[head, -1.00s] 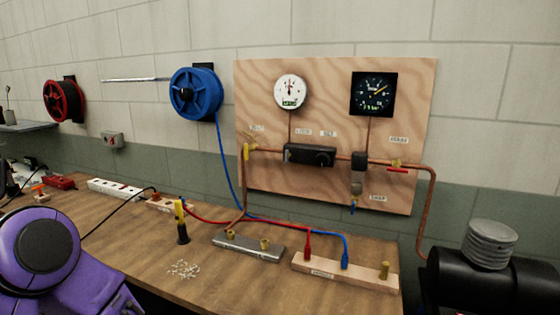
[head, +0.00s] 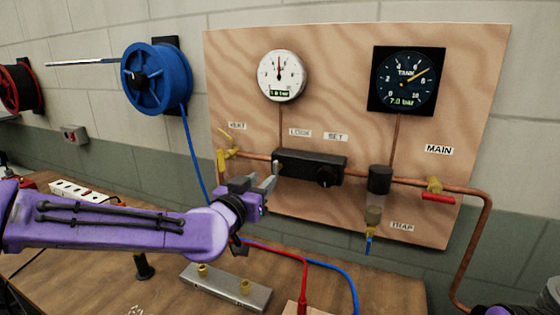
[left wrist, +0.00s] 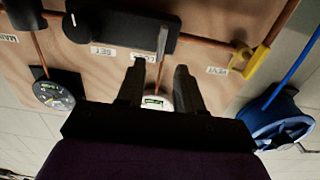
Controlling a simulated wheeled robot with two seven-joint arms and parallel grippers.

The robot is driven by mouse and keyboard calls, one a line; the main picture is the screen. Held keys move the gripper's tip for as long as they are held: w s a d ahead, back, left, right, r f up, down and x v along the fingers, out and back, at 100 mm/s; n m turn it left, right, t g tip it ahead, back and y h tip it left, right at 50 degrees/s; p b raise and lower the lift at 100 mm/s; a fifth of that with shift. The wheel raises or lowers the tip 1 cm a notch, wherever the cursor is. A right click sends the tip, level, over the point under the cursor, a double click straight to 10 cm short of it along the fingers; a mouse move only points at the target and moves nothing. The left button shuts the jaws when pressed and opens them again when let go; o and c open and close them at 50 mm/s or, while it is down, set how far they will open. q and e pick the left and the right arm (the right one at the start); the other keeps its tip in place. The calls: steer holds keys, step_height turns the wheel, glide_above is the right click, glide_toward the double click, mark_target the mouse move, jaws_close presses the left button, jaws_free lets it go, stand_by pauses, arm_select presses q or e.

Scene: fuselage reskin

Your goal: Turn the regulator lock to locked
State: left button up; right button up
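The regulator is a black block (head: 304,168) on the copper pipe of the plywood panel, under the LOCK (head: 300,133) and SET (head: 336,137) labels. Its round set knob (head: 325,177) is at the right. A small grey lock lever stands out at its left end and shows better in the left wrist view (left wrist: 162,42), where the scene is inverted. My left gripper (head: 268,178) is open, just in front of the regulator's left end. In the left wrist view its fingers (left wrist: 158,78) are apart, with the lever ahead of the gap; contact cannot be told. My right gripper is out of view.
The yellow vent valve (head: 224,155) is left of the gripper, the red-handled main valve (head: 437,196) at the right. Two gauges, white (head: 282,76) and black (head: 406,81), hang above. A blue hose reel (head: 157,79) is left. Below, the bench holds a metal bar (head: 225,287).

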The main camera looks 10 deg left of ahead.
mark_target(274, 167)
arm_select(q)
steer(key=w+p, duration=0.1)
steer(key=w+r+p, duration=0.1)
steer(key=shift+w+d+r, duration=0.2)
steer(key=shift+w+d, duration=0.15)
steer(key=w, duration=0.4)
steer(key=w+d+f+p, duration=0.1)
steer(key=w, duration=0.1)
steer(key=shift+w+f, duration=0.1)
steer(key=shift+w, duration=0.05)
steer(key=shift+s+r, duration=0.25)
steer(key=shift+s, duration=0.1)
steer(key=shift+w+f, duration=0.1)
jaws_close()
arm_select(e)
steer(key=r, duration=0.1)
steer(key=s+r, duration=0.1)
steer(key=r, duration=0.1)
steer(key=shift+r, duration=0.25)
